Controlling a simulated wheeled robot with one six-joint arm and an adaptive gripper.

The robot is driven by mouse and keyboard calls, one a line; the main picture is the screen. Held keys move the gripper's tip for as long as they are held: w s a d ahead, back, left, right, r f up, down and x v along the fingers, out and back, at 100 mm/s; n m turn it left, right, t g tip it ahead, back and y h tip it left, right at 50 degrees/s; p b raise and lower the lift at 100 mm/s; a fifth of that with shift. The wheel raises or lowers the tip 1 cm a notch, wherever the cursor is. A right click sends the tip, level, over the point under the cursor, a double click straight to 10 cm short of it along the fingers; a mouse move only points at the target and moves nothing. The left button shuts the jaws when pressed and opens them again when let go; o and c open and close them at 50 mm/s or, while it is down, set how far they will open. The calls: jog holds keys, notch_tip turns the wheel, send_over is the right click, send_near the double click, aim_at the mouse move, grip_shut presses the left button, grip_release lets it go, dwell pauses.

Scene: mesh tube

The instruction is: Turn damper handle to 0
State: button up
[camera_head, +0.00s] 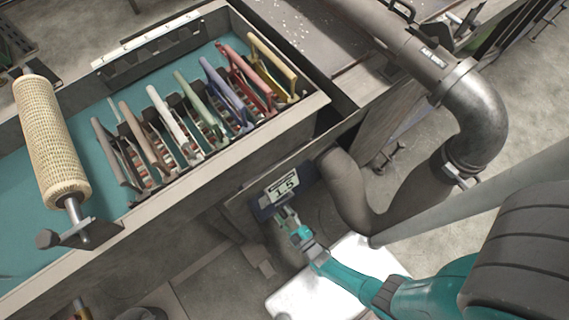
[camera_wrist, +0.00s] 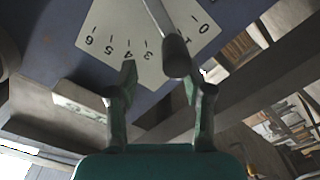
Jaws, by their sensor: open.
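The 0 is at the right, and 3, 4, 5 and 6 run to the left. The handle's end covers the plate around 1 to 2. My gripper (camera_wrist: 162,78) is open, with its fingertips on either side of the handle's end; contact is unclear.
A teal-floored basin (camera_head: 100,125) with several coloured handles in a row is at the upper left. A beige mesh roller (camera_head: 48,135) lies across its left part. A grey duct pipe (camera_head: 478,115) curves down at the right, close to the box.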

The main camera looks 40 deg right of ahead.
jog(key=shift+r, duration=3.35)
